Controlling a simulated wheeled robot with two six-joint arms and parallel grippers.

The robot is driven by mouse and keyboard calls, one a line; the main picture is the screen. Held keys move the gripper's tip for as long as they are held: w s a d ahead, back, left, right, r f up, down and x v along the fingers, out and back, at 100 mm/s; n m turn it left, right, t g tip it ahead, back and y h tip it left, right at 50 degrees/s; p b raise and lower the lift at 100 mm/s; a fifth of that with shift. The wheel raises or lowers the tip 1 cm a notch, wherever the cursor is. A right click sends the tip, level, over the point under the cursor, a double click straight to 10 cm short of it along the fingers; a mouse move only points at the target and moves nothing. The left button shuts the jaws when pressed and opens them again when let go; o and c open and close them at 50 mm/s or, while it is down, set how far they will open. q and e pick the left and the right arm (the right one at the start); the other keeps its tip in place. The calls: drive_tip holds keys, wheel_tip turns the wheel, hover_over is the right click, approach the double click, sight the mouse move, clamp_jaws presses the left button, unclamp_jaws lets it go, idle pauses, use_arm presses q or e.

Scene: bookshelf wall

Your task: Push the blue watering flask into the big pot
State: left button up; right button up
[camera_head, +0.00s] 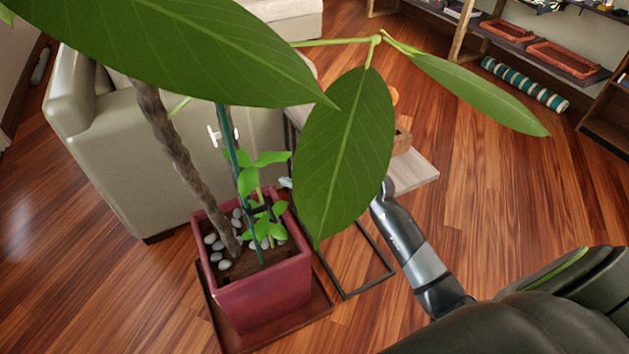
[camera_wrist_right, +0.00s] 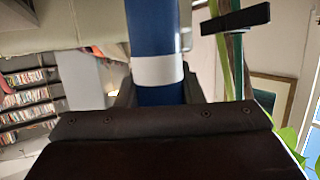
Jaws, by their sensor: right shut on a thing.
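The big pot (camera_head: 268,292) is a dark red square planter on a matching tray, holding soil, pale stones, a braided trunk and a small green plant. The blue watering flask (camera_wrist_right: 154,28) shows in the right wrist view as a blue cylinder with a white band. My right gripper (camera_wrist_right: 160,92) is shut on it. In the head view my right arm (camera_head: 415,255) reaches in from the lower right, and a large leaf hides its gripper and most or all of the flask. I cannot tell whether the flask touches the soil. My left gripper is not in view.
Large leaves (camera_head: 348,150) hang over the pot's right side. A beige sofa (camera_head: 170,165) stands behind the pot. A small table with a dark metal frame (camera_head: 347,294) is right of it. Shelves (camera_head: 590,85) line the far right. Wooden floor is clear at right.

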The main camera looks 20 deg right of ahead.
use_arm(q)
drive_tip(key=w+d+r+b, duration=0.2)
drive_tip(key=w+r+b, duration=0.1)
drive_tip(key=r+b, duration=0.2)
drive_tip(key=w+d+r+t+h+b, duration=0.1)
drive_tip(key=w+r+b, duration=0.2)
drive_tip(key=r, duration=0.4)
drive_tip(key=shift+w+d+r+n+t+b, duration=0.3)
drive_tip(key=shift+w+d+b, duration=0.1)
drive_tip(key=shift+b, duration=0.5)
use_arm(e)
drive_tip(key=w+a+f, duration=0.1)
drive_tip(key=w+f, duration=0.1)
drive_tip(key=f, duration=0.5)
drive_tip(key=w+a+f, duration=0.2)
drive_tip(key=f, duration=0.5)
drive_tip(key=shift+a+m+h, duration=0.3)
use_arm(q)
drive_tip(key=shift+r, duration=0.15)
